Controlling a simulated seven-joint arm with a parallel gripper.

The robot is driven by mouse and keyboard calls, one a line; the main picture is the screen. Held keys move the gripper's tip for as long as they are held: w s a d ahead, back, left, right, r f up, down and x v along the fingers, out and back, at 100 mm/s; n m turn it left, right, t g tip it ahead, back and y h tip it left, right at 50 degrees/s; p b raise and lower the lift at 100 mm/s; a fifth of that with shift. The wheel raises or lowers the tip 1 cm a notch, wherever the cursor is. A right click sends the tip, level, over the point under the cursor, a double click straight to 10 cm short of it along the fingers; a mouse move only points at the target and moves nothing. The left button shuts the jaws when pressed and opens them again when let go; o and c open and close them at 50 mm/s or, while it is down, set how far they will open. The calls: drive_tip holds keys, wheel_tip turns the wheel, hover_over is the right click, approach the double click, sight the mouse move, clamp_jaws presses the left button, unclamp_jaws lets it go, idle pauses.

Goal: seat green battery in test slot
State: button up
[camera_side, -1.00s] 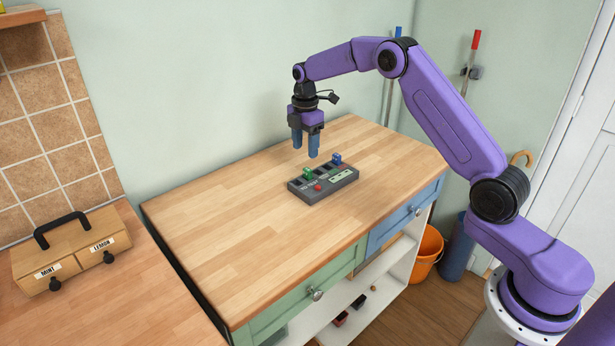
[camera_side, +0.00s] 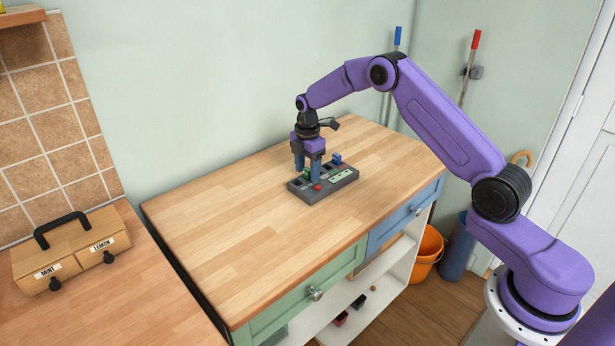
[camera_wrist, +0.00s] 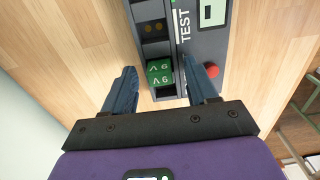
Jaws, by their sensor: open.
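The green battery (camera_side: 306,173) stands in the row of slots on the grey tester (camera_side: 343,181), near its left end. In the wrist view the green battery (camera_wrist: 160,73) shows its top with "9V" markings. My gripper (camera_side: 307,170) is open and lowered over the tester, with a finger on either side of the battery. In the wrist view the gripper (camera_wrist: 161,72) straddles it, with a visible gap on the left; contact on the right is unclear. The word TEST (camera_wrist: 185,25) runs beside the slots. Which slot is the test slot is unclear.
A blue battery (camera_side: 337,158) stands at the tester's far end. A red button (camera_wrist: 212,70) and a small screen (camera_wrist: 212,12) are on the tester's face. The wooden worktop (camera_side: 230,230) around it is clear. A wooden box (camera_side: 72,255) labelled MINT and LEMON stands far left.

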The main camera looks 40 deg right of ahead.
clamp_jaws()
drive_tip(key=shift+r, duration=0.1)
